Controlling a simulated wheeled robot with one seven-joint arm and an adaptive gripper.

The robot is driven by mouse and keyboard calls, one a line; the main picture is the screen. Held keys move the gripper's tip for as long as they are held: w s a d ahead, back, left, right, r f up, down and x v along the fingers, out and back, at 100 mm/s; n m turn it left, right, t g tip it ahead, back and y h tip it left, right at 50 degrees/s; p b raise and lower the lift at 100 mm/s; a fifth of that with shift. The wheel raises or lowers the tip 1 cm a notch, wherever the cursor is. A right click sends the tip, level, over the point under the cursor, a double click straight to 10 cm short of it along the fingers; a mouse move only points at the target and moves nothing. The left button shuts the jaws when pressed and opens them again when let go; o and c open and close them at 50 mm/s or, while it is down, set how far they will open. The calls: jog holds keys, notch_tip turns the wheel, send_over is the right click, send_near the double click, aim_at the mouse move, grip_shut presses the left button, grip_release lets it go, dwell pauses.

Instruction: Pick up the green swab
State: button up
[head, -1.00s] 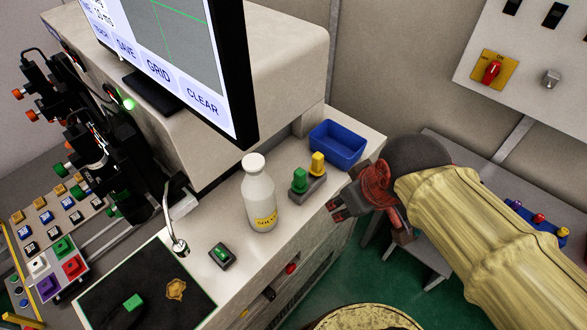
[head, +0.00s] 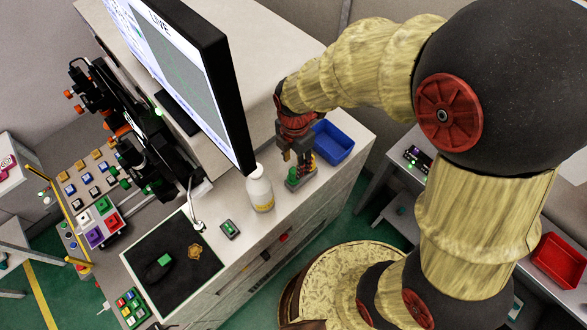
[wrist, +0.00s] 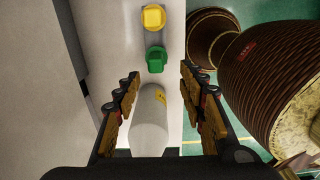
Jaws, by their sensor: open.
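The green swab (head: 293,173) stands upright in a small grey holder (head: 301,182) on the bench, partly hidden by my gripper in the head view. In the wrist view the green swab (wrist: 155,59) shows whole, just beyond the fingertips and between their lines. The yellow swab (wrist: 153,18) stands beyond it; in the head view my fingers mostly hide it. My gripper (head: 298,156) points down above the holder, open and empty. In the wrist view its fingers (wrist: 160,85) are spread wide on both sides, with nothing between the pads that I can tell is touched.
A white bottle (head: 260,188) stands close left of the holder; it also shows between the fingers in the wrist view (wrist: 150,125). A blue bin (head: 333,143) is just right of my gripper. The monitor (head: 200,80) overhangs the bench at left. A green switch (head: 229,229) lies in front.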

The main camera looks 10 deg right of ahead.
aim_at(293, 170)
jog(key=shift+w+a+f, duration=0.1)
jog(key=shift+w+f, duration=0.05)
jog(key=shift+f, duration=1.85)
jog(key=shift+w+f, duration=0.15)
jog(key=shift+f, duration=1.8)
jog(key=shift+c, duration=1.4)
jog(key=c, duration=0.7)
jog(key=shift+c, duration=0.2)
